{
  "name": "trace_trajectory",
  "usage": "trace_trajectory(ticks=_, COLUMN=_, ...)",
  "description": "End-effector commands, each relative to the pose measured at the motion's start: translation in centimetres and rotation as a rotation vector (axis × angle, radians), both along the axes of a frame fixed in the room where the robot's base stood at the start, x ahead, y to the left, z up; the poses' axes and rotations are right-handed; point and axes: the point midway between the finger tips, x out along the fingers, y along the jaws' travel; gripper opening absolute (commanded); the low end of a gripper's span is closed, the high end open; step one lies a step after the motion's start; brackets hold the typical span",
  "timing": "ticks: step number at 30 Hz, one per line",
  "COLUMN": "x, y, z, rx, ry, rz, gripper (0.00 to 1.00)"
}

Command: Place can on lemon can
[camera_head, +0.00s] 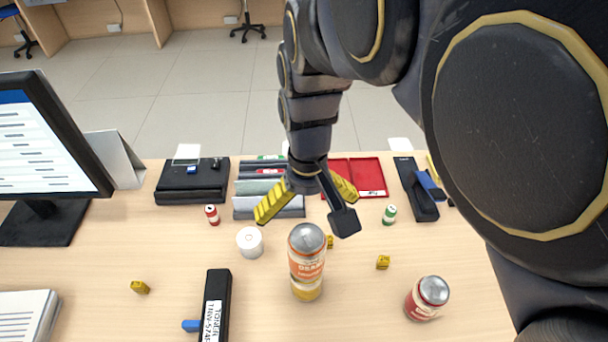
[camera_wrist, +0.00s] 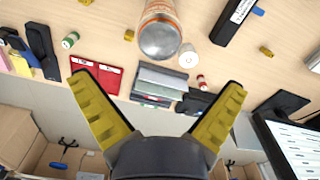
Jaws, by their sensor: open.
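A can with an orange label and silver lid (camera_head: 306,255) stands upright in the front middle of the counter. A yellow section (camera_head: 307,290), which looks like the lemon can, shows directly beneath it; its label cannot be read. In the wrist view the orange-labelled can (camera_wrist: 160,32) shows lid-first at the top, and what is under it is hidden. My gripper (camera_head: 304,206) is behind and above the can, apart from it. Its yellow-padded fingers are spread, with nothing between them in the wrist view (camera_wrist: 158,88).
A red can (camera_head: 424,303) stands at the front right. A white roll (camera_head: 250,243), a black stamp or binder (camera_head: 215,308) and small yellow blocks (camera_head: 383,262) lie nearby. Trays and a red folder (camera_head: 368,176) are behind; a monitor (camera_head: 50,140) is at left.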

Motion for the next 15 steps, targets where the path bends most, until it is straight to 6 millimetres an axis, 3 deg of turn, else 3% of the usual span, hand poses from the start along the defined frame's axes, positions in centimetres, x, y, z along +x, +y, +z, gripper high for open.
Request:
trace_trajectory(ticks=4, x=-0.2, y=-0.2, z=1.2, rx=0.0, ry=-0.001, rz=-0.006, gripper=1.0)
trace_trajectory(ticks=7, x=-2.0, y=-1.7, z=1.8, rx=-0.003, ry=0.016, rz=-0.039, gripper=1.0)
trace_trajectory(ticks=15, x=-12.0, y=-7.0, z=2.3, rx=-0.012, ry=0.111, rz=-0.187, gripper=1.0)
